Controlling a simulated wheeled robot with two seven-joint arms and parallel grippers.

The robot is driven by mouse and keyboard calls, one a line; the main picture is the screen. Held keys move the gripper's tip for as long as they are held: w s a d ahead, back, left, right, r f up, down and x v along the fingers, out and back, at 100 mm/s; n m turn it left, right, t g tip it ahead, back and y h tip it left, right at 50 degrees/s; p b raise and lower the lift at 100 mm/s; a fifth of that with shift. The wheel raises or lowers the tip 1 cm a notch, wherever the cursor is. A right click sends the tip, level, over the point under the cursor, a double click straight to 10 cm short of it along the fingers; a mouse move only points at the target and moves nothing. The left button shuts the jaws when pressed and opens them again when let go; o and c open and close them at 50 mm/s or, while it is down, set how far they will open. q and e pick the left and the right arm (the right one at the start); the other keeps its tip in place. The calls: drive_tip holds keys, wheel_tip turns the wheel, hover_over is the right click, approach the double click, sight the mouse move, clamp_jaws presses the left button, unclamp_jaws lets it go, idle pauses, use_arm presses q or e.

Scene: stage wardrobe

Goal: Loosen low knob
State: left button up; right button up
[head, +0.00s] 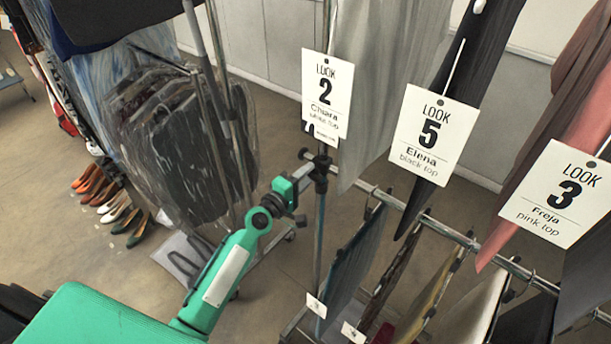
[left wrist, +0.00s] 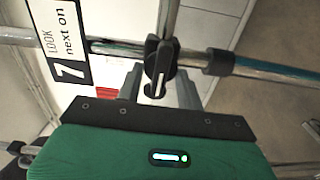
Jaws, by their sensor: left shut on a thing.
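A black clamp with the low knob (left wrist: 158,60) sits where a metal post and a cross rail meet, in the middle of the left wrist view. In the head view the clamp (head: 320,167) is on the post below the LOOK 2 tag. My left gripper (head: 303,181), at the end of the green arm, reaches it from the lower left. In the left wrist view its two grey fingers (left wrist: 158,88) stand on either side of the knob and are shut on it. The fingertips are partly hidden behind the clamp. My right gripper is not in view.
Tags LOOK 2 (head: 327,95), LOOK 5 (head: 434,134) and LOOK 3 (head: 567,192) hang with garments to the right. Lower garments hang from the cross rail (head: 450,233). A plastic-covered garment rack (head: 180,150) and several shoes (head: 112,205) are at left.

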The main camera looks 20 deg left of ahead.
use_arm(q)
drive_tip(key=shift+n, duration=0.3)
drive_tip(key=o, duration=1)
drive_tip(key=shift+c, duration=0.2)
drive_tip(key=b+v, duration=0.4)
drive_tip(key=v, duration=0.9)
drive_tip(key=shift+s, duration=0.4)
drive_tip(key=shift+a, duration=0.1)
